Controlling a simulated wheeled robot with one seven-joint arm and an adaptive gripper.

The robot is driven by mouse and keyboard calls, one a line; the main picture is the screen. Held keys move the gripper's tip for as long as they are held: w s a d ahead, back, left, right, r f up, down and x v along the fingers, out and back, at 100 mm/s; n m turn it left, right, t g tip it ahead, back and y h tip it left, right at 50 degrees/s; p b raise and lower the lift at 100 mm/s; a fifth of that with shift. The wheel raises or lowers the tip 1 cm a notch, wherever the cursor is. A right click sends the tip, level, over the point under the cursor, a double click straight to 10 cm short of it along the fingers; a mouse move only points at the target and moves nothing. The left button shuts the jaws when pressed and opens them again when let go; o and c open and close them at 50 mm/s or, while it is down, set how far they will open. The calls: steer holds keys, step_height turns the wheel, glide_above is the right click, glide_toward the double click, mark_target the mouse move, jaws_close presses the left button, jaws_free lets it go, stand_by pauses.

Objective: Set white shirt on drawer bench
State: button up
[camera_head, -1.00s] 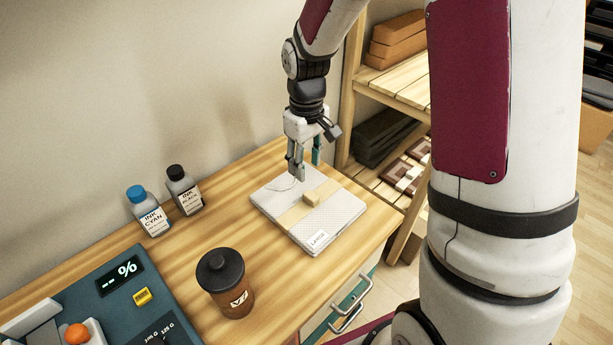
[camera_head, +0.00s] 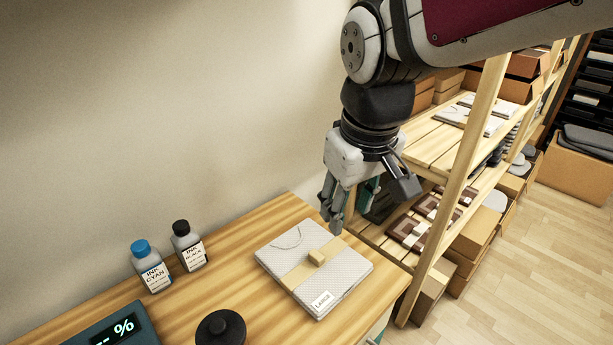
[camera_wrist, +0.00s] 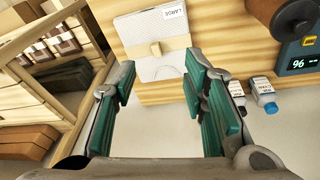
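The folded white shirt (camera_head: 313,266) lies flat on the wooden drawer bench (camera_head: 224,301), near its right end. A tan band with a small block crosses it, and a label reads LARGE. My gripper (camera_head: 348,217) is above and behind the shirt, over the bench's back right corner, apart from it. In the wrist view the shirt (camera_wrist: 151,62) lies beyond the fingers of my gripper (camera_wrist: 165,95), which are wide apart with nothing between them.
Cyan ink (camera_head: 151,268) and black ink (camera_head: 189,247) bottles stand left of the shirt. A wooden shelf (camera_head: 432,150) with shirts and boxes stands close on the right.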

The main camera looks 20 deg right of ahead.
steer(key=s+r+m+t, duration=0.1)
steer(key=s, duration=0.8)
steer(key=shift+s+a+m, duration=0.25)
steer(key=shift+s+m, duration=0.05)
steer(key=shift+r, duration=0.2)
steer(key=shift+r+t+p, duration=0.3)
steer(key=shift+r+p, duration=0.35)
steer(key=shift+r, duration=0.1)
